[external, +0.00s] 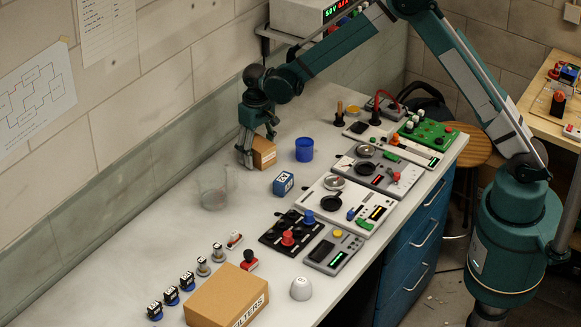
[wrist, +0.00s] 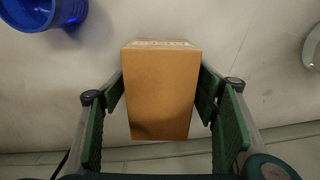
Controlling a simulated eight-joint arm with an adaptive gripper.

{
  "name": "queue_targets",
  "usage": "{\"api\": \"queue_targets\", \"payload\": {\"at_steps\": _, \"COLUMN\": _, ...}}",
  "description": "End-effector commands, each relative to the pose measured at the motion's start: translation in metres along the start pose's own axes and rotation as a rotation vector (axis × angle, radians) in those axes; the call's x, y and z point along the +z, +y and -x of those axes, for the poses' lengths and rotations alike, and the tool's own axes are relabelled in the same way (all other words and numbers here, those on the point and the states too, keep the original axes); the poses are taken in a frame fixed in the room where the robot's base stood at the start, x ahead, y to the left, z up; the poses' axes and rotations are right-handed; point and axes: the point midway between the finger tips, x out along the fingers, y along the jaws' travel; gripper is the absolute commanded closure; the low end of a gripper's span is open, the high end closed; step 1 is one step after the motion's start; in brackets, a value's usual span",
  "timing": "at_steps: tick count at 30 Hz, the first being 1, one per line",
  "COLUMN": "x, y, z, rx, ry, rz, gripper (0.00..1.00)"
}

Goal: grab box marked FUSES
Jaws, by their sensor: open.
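A small brown cardboard box (external: 264,153) stands on the bench near the wall. In the wrist view the box (wrist: 159,90) fills the middle, with part of a white label at its far top edge; the lettering there is too foreshortened to read for sure. My gripper (external: 254,150) is down at the box, and its green-padded fingers (wrist: 160,105) are open, one on each side of the box. The fingers sit close to the sides; I cannot tell whether they touch.
A blue cup (external: 304,149) stands just right of the box. A clear beaker (external: 213,190) and a blue block (external: 283,184) are in front. A larger box marked FILTERS (external: 215,300) lies at the near end. Several control panels (external: 335,200) line the right edge.

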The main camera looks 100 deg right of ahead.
Motion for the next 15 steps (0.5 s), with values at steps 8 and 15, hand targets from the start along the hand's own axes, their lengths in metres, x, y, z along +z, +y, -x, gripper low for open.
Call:
{"api": "queue_targets", "payload": {"at_steps": 8, "x": 0.0000, "y": 0.0000, "z": 0.0001, "rx": 0.000, "ry": 0.000, "rz": 0.000, "gripper": 0.60}}
{"api": "queue_targets", "payload": {"at_steps": 15, "x": 0.0000, "y": 0.0000, "z": 0.0003, "rx": 0.000, "ry": 0.000, "rz": 0.000, "gripper": 0.74}}
